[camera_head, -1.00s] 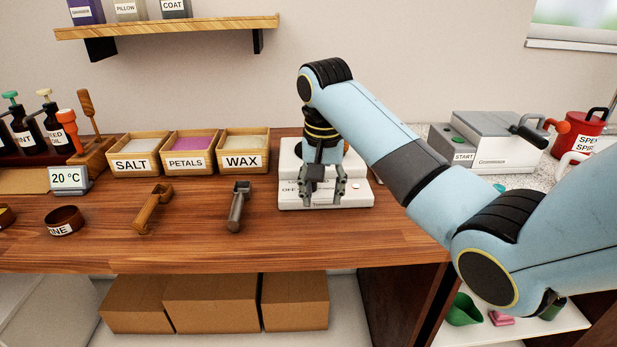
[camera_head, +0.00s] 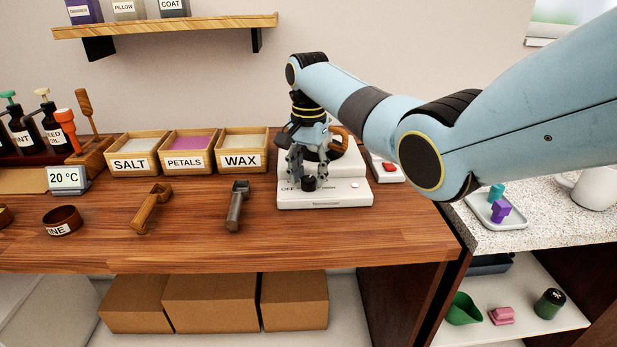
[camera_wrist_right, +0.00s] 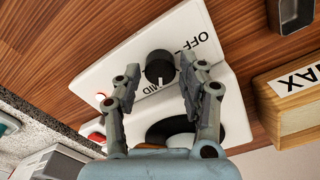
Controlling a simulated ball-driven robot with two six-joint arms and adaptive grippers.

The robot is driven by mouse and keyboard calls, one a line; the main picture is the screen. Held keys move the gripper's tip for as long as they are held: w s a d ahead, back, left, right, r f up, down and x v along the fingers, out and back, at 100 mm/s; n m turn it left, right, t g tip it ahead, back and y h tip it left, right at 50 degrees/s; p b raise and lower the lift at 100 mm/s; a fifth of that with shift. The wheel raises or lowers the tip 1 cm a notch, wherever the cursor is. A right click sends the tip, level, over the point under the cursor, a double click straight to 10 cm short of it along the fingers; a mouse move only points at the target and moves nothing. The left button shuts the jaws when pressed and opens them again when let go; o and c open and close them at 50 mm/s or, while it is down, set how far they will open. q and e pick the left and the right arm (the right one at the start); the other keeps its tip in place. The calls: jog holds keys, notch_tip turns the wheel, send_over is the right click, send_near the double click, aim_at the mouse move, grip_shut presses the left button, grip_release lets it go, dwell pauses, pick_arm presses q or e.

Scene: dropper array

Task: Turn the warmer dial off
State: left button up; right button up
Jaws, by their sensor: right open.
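The white warmer (camera_head: 335,197) stands at the right end of the wooden counter. Its black dial (camera_head: 308,184) is on the front top face, beside the OFF label. In the right wrist view the dial (camera_wrist_right: 159,65) has a white mark on the side toward the MID label. My right gripper (camera_head: 309,177) is open and points down over the dial. In the right wrist view the open fingertips (camera_wrist_right: 160,74) lie on either side of the dial, with gaps showing. I cannot tell whether they reach down to its height. My left gripper is out of view.
A dark pan with a wooden handle (camera_head: 340,138) sits on the warmer behind the gripper. A small device with a red button (camera_head: 390,167) is to the right. A wax box (camera_head: 241,160) and a grey scoop (camera_head: 236,207) are to the left.

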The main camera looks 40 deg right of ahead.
jog(key=shift+f, duration=0.55)
jog(key=shift+c, duration=0.2)
